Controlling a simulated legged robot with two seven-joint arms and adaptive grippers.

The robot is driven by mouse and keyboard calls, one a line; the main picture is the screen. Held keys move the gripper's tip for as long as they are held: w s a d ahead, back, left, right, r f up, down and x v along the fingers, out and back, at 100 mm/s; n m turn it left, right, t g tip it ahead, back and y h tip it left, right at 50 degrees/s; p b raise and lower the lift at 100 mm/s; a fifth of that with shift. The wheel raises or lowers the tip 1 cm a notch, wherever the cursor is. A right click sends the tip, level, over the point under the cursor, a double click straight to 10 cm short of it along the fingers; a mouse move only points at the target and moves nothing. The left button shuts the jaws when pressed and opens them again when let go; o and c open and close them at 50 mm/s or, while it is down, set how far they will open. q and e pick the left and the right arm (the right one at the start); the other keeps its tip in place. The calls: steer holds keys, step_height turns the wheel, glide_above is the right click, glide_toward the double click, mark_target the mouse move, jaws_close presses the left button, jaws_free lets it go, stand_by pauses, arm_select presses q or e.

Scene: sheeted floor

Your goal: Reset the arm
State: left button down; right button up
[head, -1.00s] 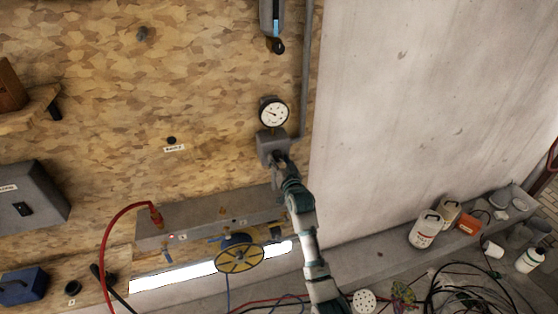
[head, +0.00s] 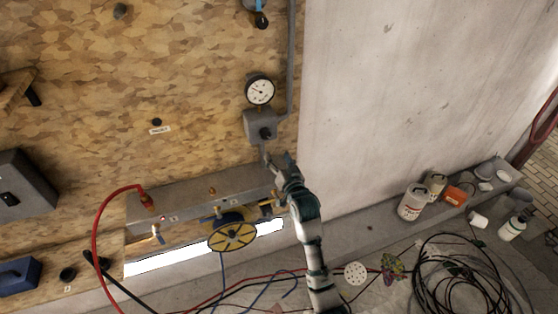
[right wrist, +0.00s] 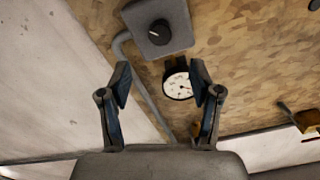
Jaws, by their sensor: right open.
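My right arm comes up from the bottom of the head view. Its gripper (head: 276,160) is just below the grey box with a dark knob (head: 262,128) under a round white gauge (head: 260,91). In the right wrist view the two fingers (right wrist: 160,76) stand wide apart with nothing between them. Beyond them that view shows the gauge (right wrist: 178,85) and the box with its knob (right wrist: 160,32). The gripper is apart from the knob. My left gripper is not in view.
A grey ledge (head: 185,197) with a red hose (head: 103,225) and a yellow wheel (head: 232,237) lies left of my arm. Bottles (head: 412,203) and coiled black cables (head: 460,275) lie at the right. The concrete wall (head: 390,100) is bare.

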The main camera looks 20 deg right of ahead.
steer(key=shift+s, duration=0.45)
step_height(320, 180, down, 23)
steer(key=a+n+g+b, duration=0.1)
steer(key=a+g, duration=0.1)
steer(key=g, duration=0.2)
steer(key=s+f+n+g, duration=0.1)
steer(key=s+f, duration=0.3)
steer(key=f, duration=0.5)
steer(key=s+f+g+b, duration=0.15)
steer(key=s+f, duration=0.25)
steer(key=f, duration=0.4)
steer(key=s+f+n+g, duration=0.15)
steer(key=s+f, duration=0.25)
steer(key=f, duration=0.5)
steer(key=s+d+f+g, duration=0.1)
steer(key=s+f+g, duration=0.1)
steer(key=s+f, duration=0.75)
steer(key=s+d+f+n+g+b, duration=0.1)
steer(key=s+f+g, duration=0.2)
steer(key=s+f, duration=0.7)
steer(key=s+f+g, duration=0.2)
steer(key=s+f, duration=0.3)
steer(key=s, duration=0.9)
steer(key=s+d+f+n+g, duration=0.1)
steer(key=s+d+f+g, duration=0.1)
steer(key=s, duration=1.2)
steer(key=shift+s+d+f+h+b, duration=0.15)
steer(key=shift+s+f+h+b, duration=0.2)
steer(key=shift+f, duration=0.2)
